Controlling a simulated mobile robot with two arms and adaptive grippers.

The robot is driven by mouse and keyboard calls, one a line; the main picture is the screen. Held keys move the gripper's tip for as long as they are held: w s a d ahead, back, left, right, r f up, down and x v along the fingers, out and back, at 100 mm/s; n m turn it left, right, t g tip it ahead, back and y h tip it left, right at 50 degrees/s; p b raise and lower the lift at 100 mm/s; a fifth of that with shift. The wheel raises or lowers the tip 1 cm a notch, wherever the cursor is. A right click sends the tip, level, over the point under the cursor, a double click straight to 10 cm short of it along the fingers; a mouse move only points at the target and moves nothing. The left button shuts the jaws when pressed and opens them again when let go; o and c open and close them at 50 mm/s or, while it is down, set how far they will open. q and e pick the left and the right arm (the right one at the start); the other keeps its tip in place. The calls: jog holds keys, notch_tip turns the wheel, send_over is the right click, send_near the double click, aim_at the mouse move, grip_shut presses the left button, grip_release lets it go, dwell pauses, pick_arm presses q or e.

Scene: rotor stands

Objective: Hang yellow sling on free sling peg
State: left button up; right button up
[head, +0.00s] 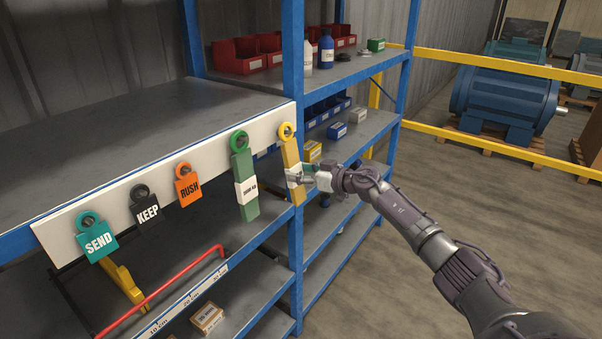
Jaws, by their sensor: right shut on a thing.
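The yellow sling (290,153) is upright at the right end of the white peg board (215,150), with its round eye at the top against the board. The eye appears to be around a peg there, but I cannot tell for certain. My right gripper (296,176) is shut on the lower part of the yellow sling, reaching in from the right. A green sling (246,202) with a white label hangs from a peg just to the left. My left gripper is not in view.
Teal SEND (98,243), black KEEP (148,213) and orange RUSH (189,190) tags hang further left on the board. A blue rack post (294,60) stands behind the yellow sling. A red bar (165,288) runs below.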

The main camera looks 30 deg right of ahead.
jog(key=shift+f, duration=0.4)
dwell(0.3)
jog(key=o, duration=1.4)
jog(key=shift+s+d+r+p, duration=0.15)
jog(key=shift+s+p, duration=0.2)
jog(key=shift+p, duration=0.35)
jog(key=p+v, duration=0.6)
jog(key=v, duration=0.2)
jog(key=shift+s, duration=0.2)
